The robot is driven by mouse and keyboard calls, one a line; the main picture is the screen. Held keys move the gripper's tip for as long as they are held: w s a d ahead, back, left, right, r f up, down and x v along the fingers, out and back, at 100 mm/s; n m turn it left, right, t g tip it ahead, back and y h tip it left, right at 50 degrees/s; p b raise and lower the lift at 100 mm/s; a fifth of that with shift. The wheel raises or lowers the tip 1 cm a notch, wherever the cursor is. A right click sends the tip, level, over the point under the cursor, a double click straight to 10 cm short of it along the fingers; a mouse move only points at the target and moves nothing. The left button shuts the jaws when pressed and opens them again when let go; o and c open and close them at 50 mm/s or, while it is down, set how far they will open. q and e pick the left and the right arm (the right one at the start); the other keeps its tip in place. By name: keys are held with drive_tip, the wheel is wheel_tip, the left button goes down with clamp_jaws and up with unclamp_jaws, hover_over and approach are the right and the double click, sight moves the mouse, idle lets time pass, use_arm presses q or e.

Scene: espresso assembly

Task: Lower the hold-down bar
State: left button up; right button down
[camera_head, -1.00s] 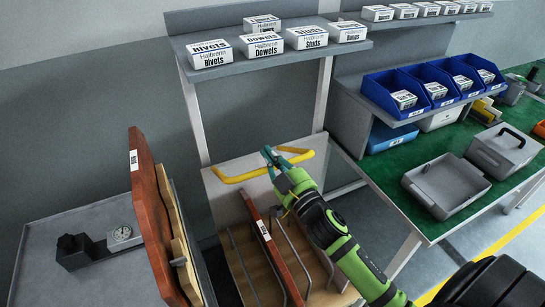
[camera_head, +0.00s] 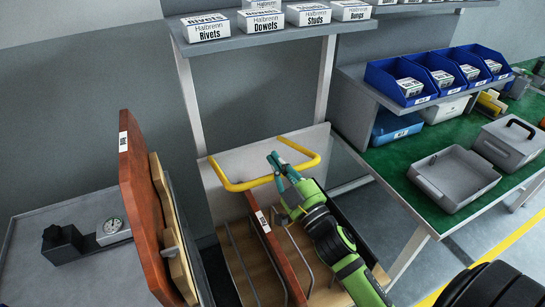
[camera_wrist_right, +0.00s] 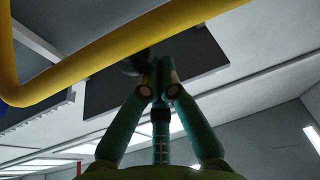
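The yellow U-shaped hold-down bar (camera_head: 245,185) hangs from the top of a pale upright panel (camera_head: 222,206). It juts forward from the panel, with its crossbar toward me. My right gripper (camera_head: 273,158) lies across the crossbar, and its green fingers hide a short part of it. In the wrist view, the fingertips of the right gripper (camera_wrist_right: 160,75) are drawn together with nothing seen between them. The bar (camera_wrist_right: 130,52) passes just beyond the fingertips there. I cannot tell whether they touch it. My left gripper is not in view.
Below the bar is a rack with grey wire dividers (camera_head: 243,265) and a reddish board (camera_head: 275,252). More boards (camera_head: 140,205) stand at left, beside a grey table (camera_head: 25,250). A shelf with boxes (camera_head: 205,28) is above. A green workbench (camera_head: 405,158) is at right.

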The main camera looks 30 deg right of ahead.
use_arm(q)
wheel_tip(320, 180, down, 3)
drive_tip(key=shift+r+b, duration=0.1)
drive_tip(key=shift+b, duration=0.65)
use_arm(e)
drive_tip(key=f, duration=0.1)
drive_tip(key=s+f, duration=0.1)
drive_tip(key=f, duration=0.1)
drive_tip(key=s+f, duration=0.1)
drive_tip(key=shift+f, duration=0.2)
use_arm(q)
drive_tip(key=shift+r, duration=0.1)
use_arm(e)
drive_tip(key=shift+r, duration=0.1)
